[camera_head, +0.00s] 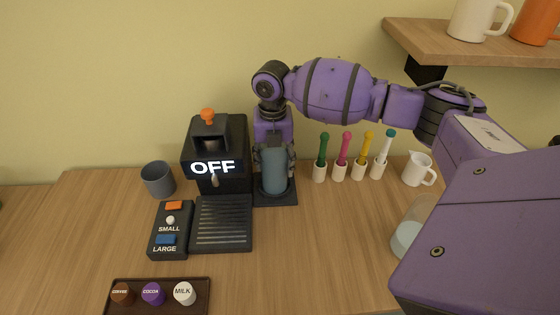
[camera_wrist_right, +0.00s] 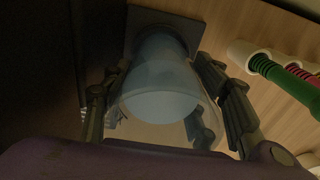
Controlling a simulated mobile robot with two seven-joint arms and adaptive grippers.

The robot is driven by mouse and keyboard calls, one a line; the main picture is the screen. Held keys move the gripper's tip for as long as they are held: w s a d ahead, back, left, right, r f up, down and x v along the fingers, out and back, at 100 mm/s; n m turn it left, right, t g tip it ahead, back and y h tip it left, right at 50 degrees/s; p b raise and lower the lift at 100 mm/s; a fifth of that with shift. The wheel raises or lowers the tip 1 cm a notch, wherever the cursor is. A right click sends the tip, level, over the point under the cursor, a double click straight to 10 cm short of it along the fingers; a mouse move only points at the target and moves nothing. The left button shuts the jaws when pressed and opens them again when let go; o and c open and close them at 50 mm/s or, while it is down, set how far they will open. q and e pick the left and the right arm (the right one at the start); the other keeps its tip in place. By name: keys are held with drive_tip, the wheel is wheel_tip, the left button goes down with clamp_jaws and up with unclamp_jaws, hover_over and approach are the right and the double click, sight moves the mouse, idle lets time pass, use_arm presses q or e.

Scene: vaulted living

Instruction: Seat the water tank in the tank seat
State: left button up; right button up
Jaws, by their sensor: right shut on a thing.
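The water tank (camera_head: 274,172) is a clear cylinder with bluish water, standing upright over the dark tank seat (camera_head: 286,199) to the right of the coffee machine (camera_head: 216,155). My right gripper (camera_head: 273,150) points down and is shut on the tank, its fingers on both sides. In the right wrist view the tank (camera_wrist_right: 160,85) lies between the fingers, with the dark seat plate (camera_wrist_right: 150,18) beyond its far end. The tank's base appears within or right over the seat; I cannot tell whether it is fully down. My left gripper is not in view.
A control panel (camera_head: 158,243) and a grey cup (camera_head: 158,180) are left of the machine. Several coloured utensils in white holders (camera_head: 320,172), a white pitcher (camera_head: 417,170) and a clear container (camera_head: 407,238) stand to the right. A pod tray (camera_head: 205,290) lies in front.

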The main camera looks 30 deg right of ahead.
drive_tip(key=o, duration=1.6)
drive_tip(key=shift+c, duration=0.2)
drive_tip(key=shift+r, duration=0.15)
wheel_tip(320, 180, up, 12)
